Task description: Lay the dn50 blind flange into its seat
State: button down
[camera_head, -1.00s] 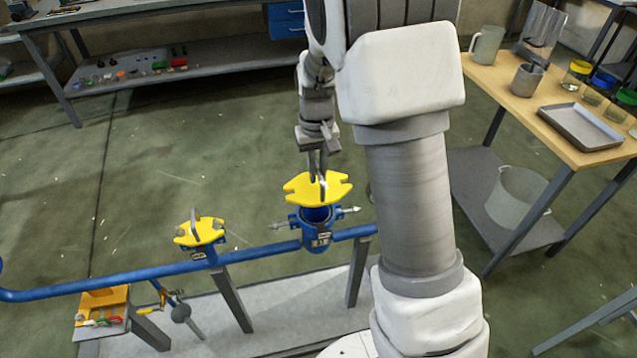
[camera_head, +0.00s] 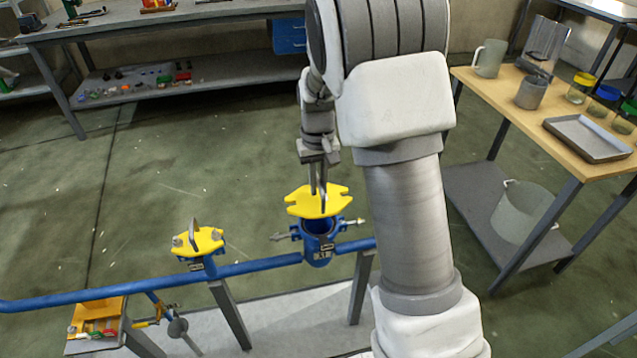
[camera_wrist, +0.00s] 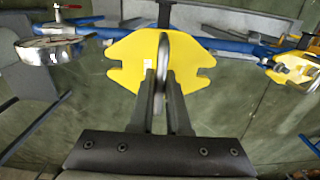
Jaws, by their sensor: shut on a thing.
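The yellow blind flange (camera_head: 318,200) is a notched plate with an upright grey handle. My gripper (camera_head: 318,187) is shut on this handle and holds the plate roughly level. The flange is above and slightly behind the open blue pipe mouth (camera_head: 318,228), whose near part shows below it; I cannot tell the exact gap. Swing bolts stick out on both sides of the mouth. In the wrist view the flange (camera_wrist: 135,60) lies beyond the fingers (camera_wrist: 162,75), with the handle between them, and it hides the pipe mouth.
A second yellow flange (camera_head: 205,242) sits on the blue pipe's left port. The blue pipe (camera_head: 120,292) runs across the front on grey legs. A small tool stand (camera_head: 95,330) is at lower left. A wooden-topped table (camera_head: 560,125) with vessels and a tray stands right.

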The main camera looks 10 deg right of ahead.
aim_at(318, 198)
jog(key=shift+f+b, duration=1.65)
jog(key=shift+f, duration=1.05)
jog(key=shift+f, duration=0.9)
dwell(0.3)
jog(key=c, duration=0.9)
grip_release()
jog(key=shift+r, duration=0.1)
jog(key=shift+o, duration=0.5)
jog(key=shift+s, duration=0.1)
notch_tip(318, 198, up, 17)
jog(key=p, duration=0.3)
jog(key=shift+a+r, duration=0.1)
jog(key=shift+r, duration=0.1)
